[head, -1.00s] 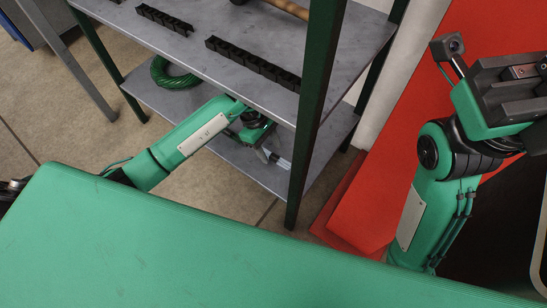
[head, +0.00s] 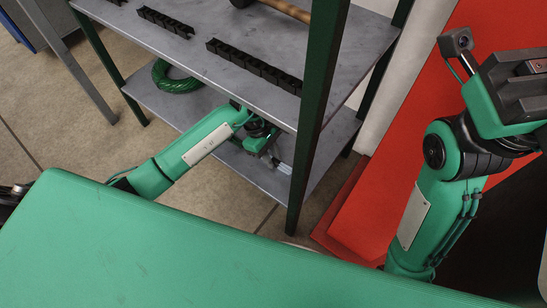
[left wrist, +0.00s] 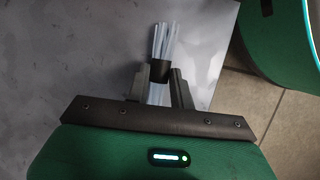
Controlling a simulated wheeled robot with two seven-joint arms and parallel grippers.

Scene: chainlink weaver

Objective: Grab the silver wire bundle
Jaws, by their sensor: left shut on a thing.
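The silver wire bundle (left wrist: 164,38) is a small sheaf of pale strands with a dark band around it, in the left wrist view. My left gripper (left wrist: 160,73) is shut on it at the band, with one finger on each side. In the head view my left gripper (head: 268,152) reaches in over the lower shelf, partly hidden under the upper shelf. A pale bit of the bundle (head: 283,168) shows beside it. My right gripper (head: 515,88) is at the upper right, away from the shelves; its fingers do not show clearly.
The grey upper shelf (head: 190,55) lies close above my left forearm. A green post (head: 318,110) stands right of my left gripper. A green cable coil (head: 175,78) lies on the lower shelf (head: 145,93). A red panel (head: 400,150) stands to the right.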

